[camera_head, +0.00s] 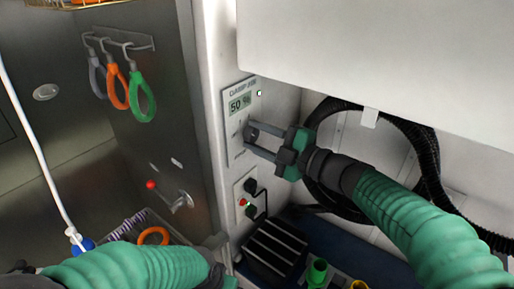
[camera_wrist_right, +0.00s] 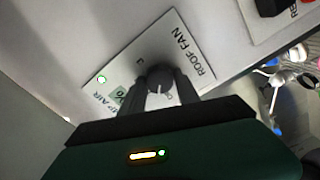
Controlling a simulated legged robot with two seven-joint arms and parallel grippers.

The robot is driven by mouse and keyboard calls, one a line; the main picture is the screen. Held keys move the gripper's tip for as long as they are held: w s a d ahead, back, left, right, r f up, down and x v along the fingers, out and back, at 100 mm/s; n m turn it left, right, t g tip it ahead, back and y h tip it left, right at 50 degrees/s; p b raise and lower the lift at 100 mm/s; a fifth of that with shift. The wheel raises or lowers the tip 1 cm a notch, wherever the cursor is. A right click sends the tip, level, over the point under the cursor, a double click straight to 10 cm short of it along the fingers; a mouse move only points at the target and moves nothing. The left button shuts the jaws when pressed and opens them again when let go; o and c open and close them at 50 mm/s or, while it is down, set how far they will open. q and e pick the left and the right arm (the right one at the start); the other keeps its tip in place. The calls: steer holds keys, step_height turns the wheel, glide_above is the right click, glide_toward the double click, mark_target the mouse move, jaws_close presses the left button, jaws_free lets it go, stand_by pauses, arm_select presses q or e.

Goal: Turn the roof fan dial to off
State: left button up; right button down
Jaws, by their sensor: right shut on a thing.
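The roof fan dial (camera_wrist_right: 160,77) is a dark round knob on a white panel (camera_wrist_right: 190,45) lettered ROOF FAN. A pale pointer line shows on the knob; the small marks around it are too small to read surely. In the head view the panel (camera_head: 238,103) is on the van's wall post, with a display reading about 50 %. My right gripper (camera_head: 251,140) is shut on the dial, one finger on each side; it also shows in the right wrist view (camera_wrist_right: 160,92). My left arm is at the lower left, and its gripper (camera_head: 222,260) is only partly in view.
A socket plate (camera_head: 242,203) with plugs and a red light is below the panel. A black hose (camera_head: 425,150) loops behind my right arm. A white cabinet (camera_head: 380,55) overhangs above. Coloured loops (camera_head: 142,98) hang at the left. A dark ribbed box (camera_head: 272,248) stands below.

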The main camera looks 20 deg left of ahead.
steer(key=shift+f+n+b, duration=0.15)
steer(key=shift+n+b, duration=0.9)
steer(key=shift+n, duration=0.15)
steer(key=shift+f+n+b, duration=0.15)
steer(key=shift+n+b, duration=0.9)
steer(key=shift+n, duration=0.15)
steer(key=shift+s, duration=0.1)
steer(key=c, duration=1.3)
jaws_free()
steer(key=shift+f, duration=0.1)
steer(key=o, duration=0.4)
steer(key=shift+r, duration=0.2)
